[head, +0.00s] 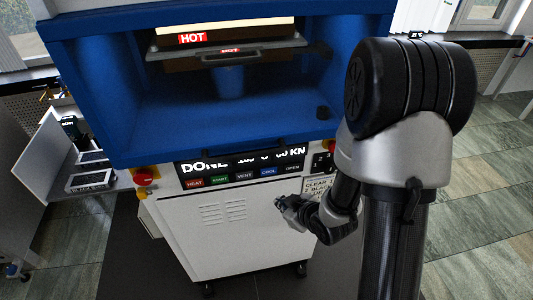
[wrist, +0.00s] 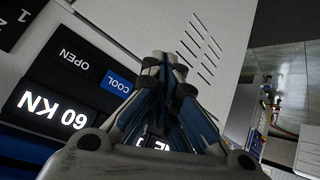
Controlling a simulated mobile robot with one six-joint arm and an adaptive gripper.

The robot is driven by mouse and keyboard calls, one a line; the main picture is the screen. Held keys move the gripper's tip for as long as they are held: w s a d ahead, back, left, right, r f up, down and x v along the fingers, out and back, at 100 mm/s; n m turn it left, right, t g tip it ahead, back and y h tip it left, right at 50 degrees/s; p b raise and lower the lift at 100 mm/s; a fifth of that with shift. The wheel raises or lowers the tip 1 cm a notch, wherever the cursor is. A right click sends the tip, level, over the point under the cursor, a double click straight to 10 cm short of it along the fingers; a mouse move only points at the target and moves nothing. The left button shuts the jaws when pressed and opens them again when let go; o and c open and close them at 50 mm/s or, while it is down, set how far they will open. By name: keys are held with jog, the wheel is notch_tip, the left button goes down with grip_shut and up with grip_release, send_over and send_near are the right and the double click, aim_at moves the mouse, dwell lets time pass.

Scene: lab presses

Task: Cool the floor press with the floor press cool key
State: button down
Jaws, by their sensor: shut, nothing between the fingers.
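The floor press (head: 90,75) is a blue frame on a white cabinet, with red HOT labels (head: 193,39) in its open bay. Its display (head: 290,156) reads DONE and 60 KN, with the middle digits hard to read. Below it runs a key row: HEAT, START, VENT, the blue COOL key (head: 269,172) and OPEN. My gripper (head: 281,202) is shut and empty, just below the key row in front of the white cabinet. In the wrist view the COOL key (wrist: 118,81) lies left of my shut fingertips (wrist: 162,60), apart from them in the picture. My fingers hide part of the panel.
Red knobs (head: 145,176) flank the panel. A white open cabinet or shelf (head: 88,180) with dark-screened devices stands at the left. Tiled floor (head: 475,200) is free at the right.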

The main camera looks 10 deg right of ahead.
aim_at(269, 171)
jog(key=shift+w+a+f, duration=0.15)
jog(key=shift+w+f, duration=0.05)
jog(key=shift+s, duration=0.1)
jog(key=w+b, duration=0.1)
jog(key=w, duration=0.8)
dwell(0.4)
dwell(1.3)
jog(key=shift+w, duration=0.4)
